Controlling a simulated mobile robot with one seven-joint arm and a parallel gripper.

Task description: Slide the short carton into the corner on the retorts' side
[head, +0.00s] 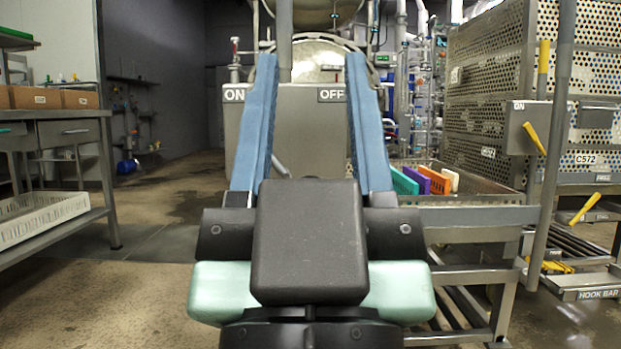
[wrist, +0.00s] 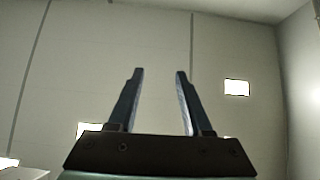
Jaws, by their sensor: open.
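My gripper (head: 313,65) stands in the middle of the head view with its two blue fingers apart and nothing between them. In the wrist view the gripper (wrist: 159,72) points at a pale wall or ceiling panels, also empty. Two brown cartons (head: 35,97) (head: 80,99) sit on the left bench, side by side. I cannot tell which one is the short carton, as the left one is cut by the edge of its picture. A round steel retort (head: 318,52) shows at the back, partly hidden by a steel box and my fingers.
The steel bench (head: 58,130) at left carries a white crate (head: 42,217) on its lower shelf. At right, a steel tray (head: 490,190) holds several coloured packs, beside perforated cages (head: 488,95) and a vertical bar (head: 560,130). The floor (head: 150,235) between bench and gripper is clear.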

